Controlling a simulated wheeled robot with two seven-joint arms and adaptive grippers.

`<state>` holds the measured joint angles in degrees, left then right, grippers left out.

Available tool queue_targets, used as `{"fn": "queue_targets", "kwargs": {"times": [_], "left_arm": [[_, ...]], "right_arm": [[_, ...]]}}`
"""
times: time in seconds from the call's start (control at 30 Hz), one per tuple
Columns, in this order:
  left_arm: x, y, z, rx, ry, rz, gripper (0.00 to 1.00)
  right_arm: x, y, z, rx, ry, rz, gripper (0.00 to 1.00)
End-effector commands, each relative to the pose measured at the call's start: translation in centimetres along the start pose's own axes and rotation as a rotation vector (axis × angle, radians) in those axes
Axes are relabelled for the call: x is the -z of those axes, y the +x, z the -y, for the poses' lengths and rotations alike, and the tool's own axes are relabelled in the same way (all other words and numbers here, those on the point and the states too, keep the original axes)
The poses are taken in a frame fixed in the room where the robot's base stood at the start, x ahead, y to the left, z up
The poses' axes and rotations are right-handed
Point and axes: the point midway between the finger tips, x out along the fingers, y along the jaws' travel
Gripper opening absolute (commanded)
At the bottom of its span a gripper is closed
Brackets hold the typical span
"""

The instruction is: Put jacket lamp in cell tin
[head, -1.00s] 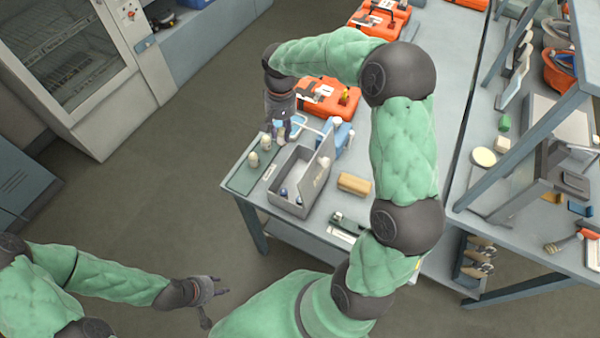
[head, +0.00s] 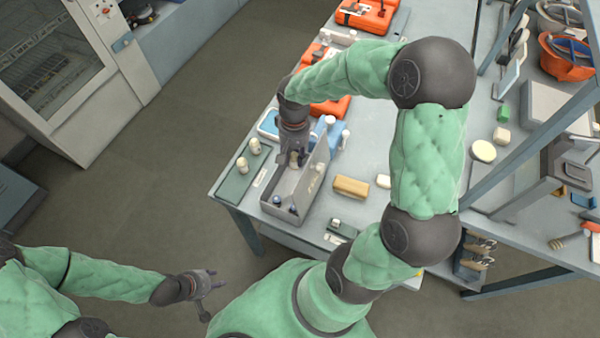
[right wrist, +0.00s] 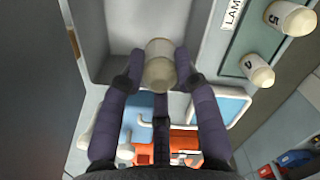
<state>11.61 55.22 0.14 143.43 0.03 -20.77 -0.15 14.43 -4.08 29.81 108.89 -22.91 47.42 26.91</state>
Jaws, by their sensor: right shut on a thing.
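My right gripper (head: 296,160) is at the tin's far end, shut on a cream capped lamp (right wrist: 159,66), taken as the jacket lamp. In the right wrist view the lamp sits between both fingertips, in front of the tin's pale interior (right wrist: 112,35). I cannot tell whether it touches the tin's floor. My left gripper (head: 212,284) is open and empty, away from the table at the lower left.
A green board (head: 237,183) left of the tin holds two cream lamps (head: 255,146). Small dark-and-white items (head: 277,200) lie at the tin's near end. A tan block (head: 351,187) lies to the right. Orange cases (head: 330,107) and a blue item stand behind.

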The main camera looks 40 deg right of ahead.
Motion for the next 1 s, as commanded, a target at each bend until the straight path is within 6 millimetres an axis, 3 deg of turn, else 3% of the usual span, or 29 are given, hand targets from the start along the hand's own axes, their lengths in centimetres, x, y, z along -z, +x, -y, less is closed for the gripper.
{"fn": "queue_targets", "kwargs": {"times": [0.1, 0.43, 0.63, 1.0], "left_arm": [[0.0, 0.5, 0.2, 0.0, 0.0, 0.0, 0.4], [0.0, 1.0, 0.3, 0.0, 0.0, 0.0, 0.4], [0.1, 1.6, 0.6, 0.0, 0.0, 0.0, 0.4], [0.1, 1.8, 0.7, 0.0, 0.0, 0.0, 0.4]], "right_arm": [[-1.0, 1.6, -0.6, 0.0, 0.001, 0.0, 0.0], [-2.2, 3.6, -1.3, 0.0, 0.001, 0.0, 0.0], [-1.9, 6.3, -1.3, 0.0, 0.0, 0.0, 0.0], [-1.8, 6.6, -1.3, 0.0, 0.0, -0.002, 0.0]]}}
